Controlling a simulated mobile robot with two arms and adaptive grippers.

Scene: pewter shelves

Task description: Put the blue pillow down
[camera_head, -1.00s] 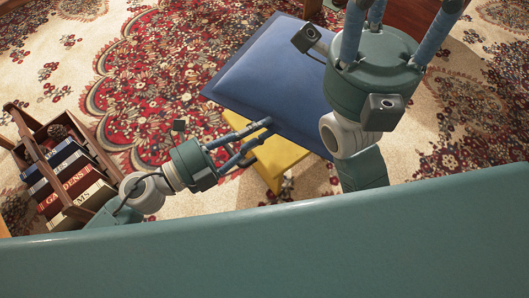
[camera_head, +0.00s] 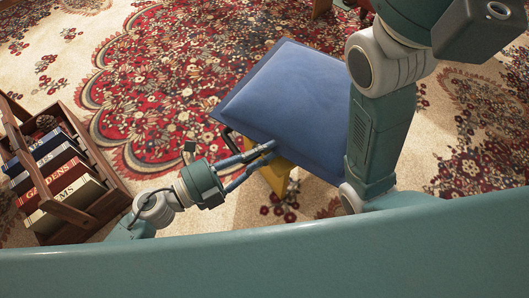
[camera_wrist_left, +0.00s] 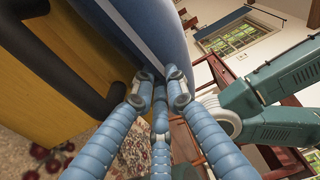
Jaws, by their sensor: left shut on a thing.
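The blue pillow (camera_head: 290,100) is in the middle of the head view, held by its near left edge. My left gripper (camera_head: 268,152) is shut on that edge. In the left wrist view the fingers (camera_wrist_left: 160,92) close at the edge of the pillow (camera_wrist_left: 150,28). The pillow hangs over part of a yellow thing (camera_head: 278,175); I cannot tell whether they touch. My right arm rises at the right of the head view and covers the pillow's right side. The right gripper's fingers are out of the picture.
A wooden crate (camera_head: 98,207) with several books stands on the floor at the left. A patterned red and cream rug (camera_head: 165,80) covers the floor, with clear room beyond the pillow. The yellow thing also fills the left of the wrist view (camera_wrist_left: 40,85), with a dark bar beside it.

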